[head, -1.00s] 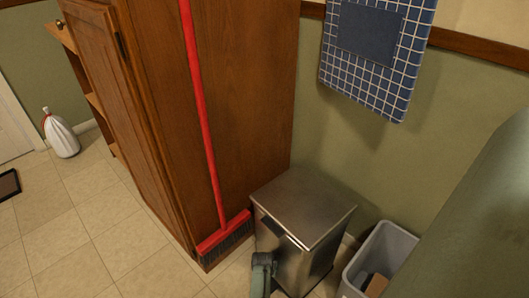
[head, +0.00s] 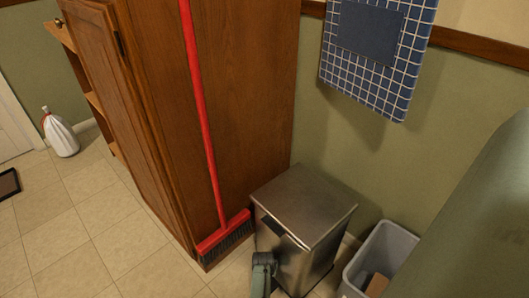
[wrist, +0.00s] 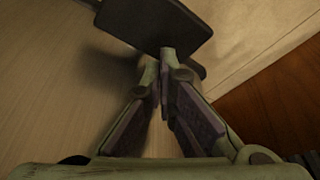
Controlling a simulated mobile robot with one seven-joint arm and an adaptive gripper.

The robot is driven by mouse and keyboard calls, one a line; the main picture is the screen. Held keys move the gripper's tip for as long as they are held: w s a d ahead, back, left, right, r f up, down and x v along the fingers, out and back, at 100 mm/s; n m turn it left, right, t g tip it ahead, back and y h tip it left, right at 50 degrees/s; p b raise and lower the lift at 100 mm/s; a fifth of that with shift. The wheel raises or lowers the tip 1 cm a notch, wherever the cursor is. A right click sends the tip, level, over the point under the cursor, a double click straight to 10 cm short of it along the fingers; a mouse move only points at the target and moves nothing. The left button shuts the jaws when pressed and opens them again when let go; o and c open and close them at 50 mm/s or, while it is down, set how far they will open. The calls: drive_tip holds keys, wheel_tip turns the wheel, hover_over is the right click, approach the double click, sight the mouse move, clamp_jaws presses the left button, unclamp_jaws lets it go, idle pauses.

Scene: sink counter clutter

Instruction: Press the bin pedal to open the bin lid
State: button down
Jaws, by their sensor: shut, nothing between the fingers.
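The bin (head: 308,225) is a brushed-metal box with a flat lid (head: 304,203), beside the wooden cabinet in the head view. Its lid lies flat and shut. My gripper (head: 263,262) is low in front of the bin, with its lower part cut off by the picture edge. In the wrist view my gripper (wrist: 165,75) is shut and empty. Its fingertips overlap a dark flat plate, the pedal (wrist: 155,20), at the top of the picture. I cannot tell whether they touch it. The pedal is hidden in the head view.
A red broom (head: 222,240) leans on the wooden cabinet (head: 240,100) left of the bin. A grey open basket (head: 392,243) stands close on the right. A checked towel (head: 375,75) hangs above. A white bag (head: 62,135) sits far left.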

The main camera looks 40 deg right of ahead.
drive_tip(key=shift+g+y, duration=0.5)
drive_tip(key=s+a+f+p, duration=0.1)
drive_tip(key=s+a, duration=0.1)
drive_tip(key=s+a+f+p, duration=0.1)
drive_tip(key=a+f, duration=0.1)
drive_tip(key=s+a+f+p, duration=0.1)
drive_tip(key=s+a+p, duration=0.1)
drive_tip(key=shift+s+f, duration=0.3)
drive_tip(key=shift+f, duration=0.05)
wheel_tip(320, 180, up, 6)
drive_tip(key=p, duration=0.5)
drive_tip(key=shift+w, duration=0.3)
drive_tip(key=shift+w+d+r, duration=0.1)
drive_tip(key=shift+d+r, duration=0.05)
